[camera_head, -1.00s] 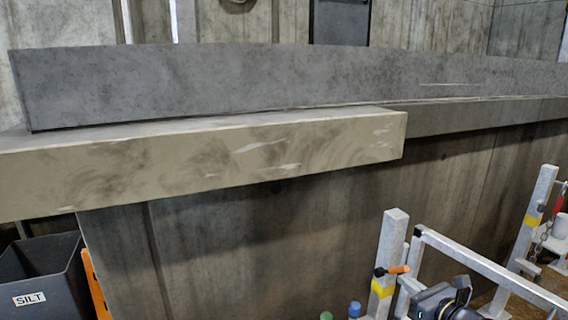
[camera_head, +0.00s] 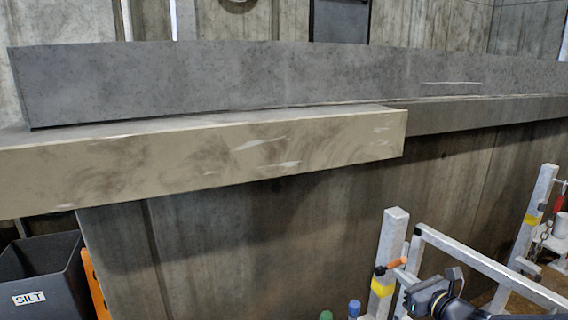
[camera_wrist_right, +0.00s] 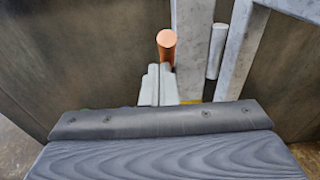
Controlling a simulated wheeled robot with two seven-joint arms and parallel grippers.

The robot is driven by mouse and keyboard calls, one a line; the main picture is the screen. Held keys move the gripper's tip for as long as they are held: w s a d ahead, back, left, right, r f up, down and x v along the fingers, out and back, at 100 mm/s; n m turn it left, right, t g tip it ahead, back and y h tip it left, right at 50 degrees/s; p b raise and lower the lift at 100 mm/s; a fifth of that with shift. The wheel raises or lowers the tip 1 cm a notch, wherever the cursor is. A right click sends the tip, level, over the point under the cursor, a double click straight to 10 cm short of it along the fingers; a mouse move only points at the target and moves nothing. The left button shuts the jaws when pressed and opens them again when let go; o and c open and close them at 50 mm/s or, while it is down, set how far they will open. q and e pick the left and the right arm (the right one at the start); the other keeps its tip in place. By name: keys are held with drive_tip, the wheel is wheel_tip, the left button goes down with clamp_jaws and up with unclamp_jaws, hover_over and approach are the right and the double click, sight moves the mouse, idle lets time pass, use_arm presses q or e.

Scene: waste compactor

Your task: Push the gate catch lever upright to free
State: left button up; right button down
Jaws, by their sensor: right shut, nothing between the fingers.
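The gate catch lever has an orange handle (camera_head: 398,263). It sticks out to the right from a dark pivot on the white gate post (camera_head: 390,245), tilted slightly up from level. My right gripper (camera_head: 410,300) is below the handle, beside the post. In the right wrist view, the orange handle (camera_wrist_right: 166,42) stands just beyond the shut, empty fingertips (camera_wrist_right: 158,80). I cannot tell whether they touch it. My left gripper is not in view.
The white gate frame (camera_head: 480,262) stands right of the post, close to my right arm. A second post (camera_head: 535,215) with a chain is farther right. A concrete ledge (camera_head: 220,160) spans above. A dark SILT bin (camera_head: 40,275) is at left.

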drive_tip(key=shift+r+b+x, duration=0.15)
drive_tip(key=shift+b+x, duration=0.05)
drive_tip(key=shift+x, duration=0.9)
drive_tip(key=shift+r+b+x, duration=0.1)
drive_tip(key=shift+b+x, duration=0.1)
drive_tip(key=shift+x, duration=0.85)
idle(0.3)
drive_tip(key=p, duration=0.1)
approach(392, 266)
drive_tip(key=shift+w+a+r, duration=0.15)
drive_tip(key=shift+w+a, duration=0.05)
drive_tip(key=shift+w, duration=0.25)
drive_tip(key=shift+w+a+r, duration=0.2)
drive_tip(key=shift+w, duration=0.25)
